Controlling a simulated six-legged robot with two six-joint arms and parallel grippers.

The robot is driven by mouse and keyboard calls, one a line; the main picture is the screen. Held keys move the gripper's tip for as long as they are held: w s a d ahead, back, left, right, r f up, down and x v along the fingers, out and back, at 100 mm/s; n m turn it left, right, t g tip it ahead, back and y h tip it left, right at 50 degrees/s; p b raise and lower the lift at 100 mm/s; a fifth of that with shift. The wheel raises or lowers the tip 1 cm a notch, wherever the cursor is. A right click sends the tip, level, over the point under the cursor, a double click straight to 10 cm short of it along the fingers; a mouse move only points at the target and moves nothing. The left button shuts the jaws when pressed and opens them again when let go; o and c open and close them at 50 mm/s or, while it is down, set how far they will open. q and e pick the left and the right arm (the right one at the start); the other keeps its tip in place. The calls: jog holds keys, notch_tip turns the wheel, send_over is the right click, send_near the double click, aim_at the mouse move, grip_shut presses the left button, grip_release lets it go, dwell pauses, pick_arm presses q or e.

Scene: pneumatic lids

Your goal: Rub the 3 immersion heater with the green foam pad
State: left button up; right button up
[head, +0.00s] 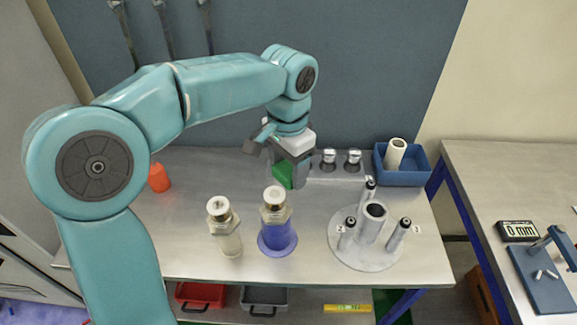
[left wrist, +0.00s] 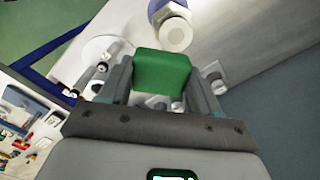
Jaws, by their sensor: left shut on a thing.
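My left gripper (head: 289,165) is shut on the green foam pad (head: 283,176), above the back of the bench. In the left wrist view the pad (left wrist: 162,72) sits between the two fingers. A round grey stand (head: 345,257) at front right of the bench carries several dark-topped rods around a central hollow cylinder (head: 373,222). The right rod (head: 398,236) has a small tag (head: 417,229) that seems to read 3; the left rod (head: 347,234) has another tag. The third rod (head: 369,190) stands behind. The pad is apart from all the rods, up and left of them. My right gripper is not seen.
Behind are two metal-topped pieces on a grey block (head: 341,172), a blue bin (head: 403,178) with a white cylinder, and an orange item (head: 159,178) at left.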

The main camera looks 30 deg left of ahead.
pick_arm(q)
jog(key=r+p, duration=0.1)
jog(key=r, duration=0.2)
jog(key=shift+s+a+p, duration=0.15)
jog(key=shift+s+p, duration=0.05)
jog(key=shift+p, duration=0.2)
jog(key=shift+r, duration=0.1)
jog(key=shift+w, duration=0.15)
